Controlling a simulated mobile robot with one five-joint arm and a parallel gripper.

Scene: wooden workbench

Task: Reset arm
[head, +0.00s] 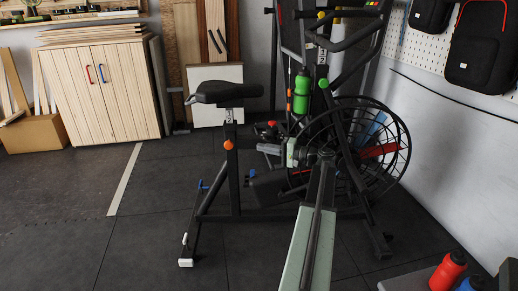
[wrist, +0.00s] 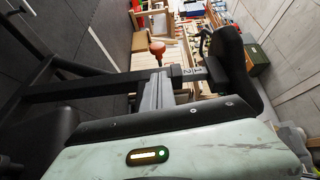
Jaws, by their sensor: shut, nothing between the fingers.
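My arm (head: 310,225) rises from the bottom centre of the head view, pale green with a dark upper edge. Its end turns left in front of the exercise bike, where my gripper (head: 262,147) shows small and grey, pointing left. In the wrist view the pale green, lit housing fills the bottom, and the grey fingers of my gripper (wrist: 158,78) reach up from it. The fingers are together with nothing between them. They point toward the bike's orange knob (wrist: 157,47), which also shows in the head view (head: 228,145). The gripper appears apart from the knob; the exact gap is unclear.
The exercise bike's black seat (head: 224,92) and caged fan wheel (head: 385,150) stand close around my arm. A wooden cabinet (head: 105,90) is at the back left. A red bottle (head: 447,271) stands at the lower right. The dark floor (head: 90,220) is clear at left.

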